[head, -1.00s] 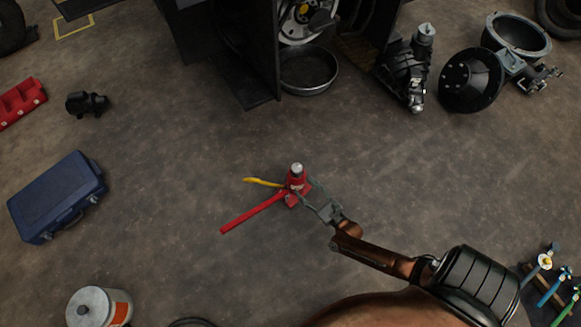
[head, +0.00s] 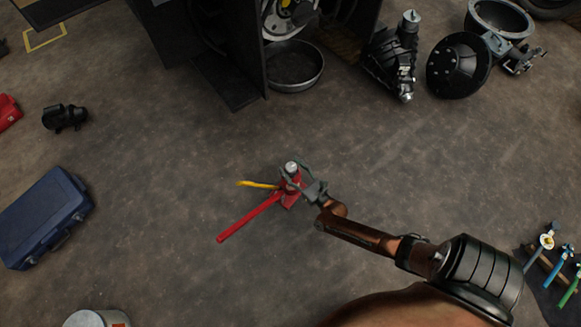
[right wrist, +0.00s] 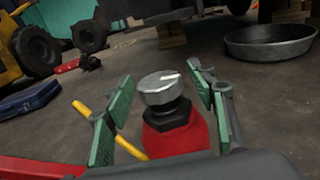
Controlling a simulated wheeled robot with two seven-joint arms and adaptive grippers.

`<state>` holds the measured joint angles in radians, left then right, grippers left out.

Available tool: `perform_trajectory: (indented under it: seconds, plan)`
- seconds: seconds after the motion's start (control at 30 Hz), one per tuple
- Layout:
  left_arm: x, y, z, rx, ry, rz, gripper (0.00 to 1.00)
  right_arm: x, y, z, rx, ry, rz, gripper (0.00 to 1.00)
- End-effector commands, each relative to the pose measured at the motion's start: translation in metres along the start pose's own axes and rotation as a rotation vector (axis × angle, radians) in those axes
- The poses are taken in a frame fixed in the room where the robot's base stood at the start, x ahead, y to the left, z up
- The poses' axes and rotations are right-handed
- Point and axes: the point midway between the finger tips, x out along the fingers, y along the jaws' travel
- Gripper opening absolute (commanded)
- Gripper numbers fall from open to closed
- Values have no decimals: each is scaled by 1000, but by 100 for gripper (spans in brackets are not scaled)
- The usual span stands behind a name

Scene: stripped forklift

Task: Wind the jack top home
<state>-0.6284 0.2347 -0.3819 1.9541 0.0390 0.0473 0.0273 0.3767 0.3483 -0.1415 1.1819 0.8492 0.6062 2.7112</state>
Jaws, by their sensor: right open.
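The red bottle jack (head: 291,188) stands upright on the floor in the middle of the head view. Its silver round top (head: 291,167) sits on a dark threaded neck, seen closely in the right wrist view (right wrist: 161,87). A long red handle (head: 248,219) points to the lower left, and a yellow bar (head: 258,184) lies to its left. My right gripper (head: 292,173) is open at the jack's upper part. In the right wrist view its green-padded fingers (right wrist: 158,101) stand either side of the top, with gaps on both sides. My left gripper is not seen.
A blue case (head: 42,217) lies at left and a round metal pan (head: 293,67) lies by the dark forklift body (head: 228,80). Black machine parts (head: 459,66) stand at upper right. The floor around the jack is clear.

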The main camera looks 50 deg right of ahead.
Motion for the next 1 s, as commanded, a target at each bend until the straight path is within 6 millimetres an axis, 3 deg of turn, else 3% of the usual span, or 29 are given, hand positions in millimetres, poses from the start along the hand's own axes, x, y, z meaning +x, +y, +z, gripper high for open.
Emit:
perform_trajectory:
  seconds: [0.1, 0.7, 1.0]
  plan:
    - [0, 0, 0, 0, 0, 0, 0, 0, 0, 0, -1, 0, 0, 51]
    - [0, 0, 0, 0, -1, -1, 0, -1, 0, 0, -1, 1, 0, 9]
    - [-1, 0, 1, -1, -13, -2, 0, 0, 1, 1, 3, -3, -35, 9]
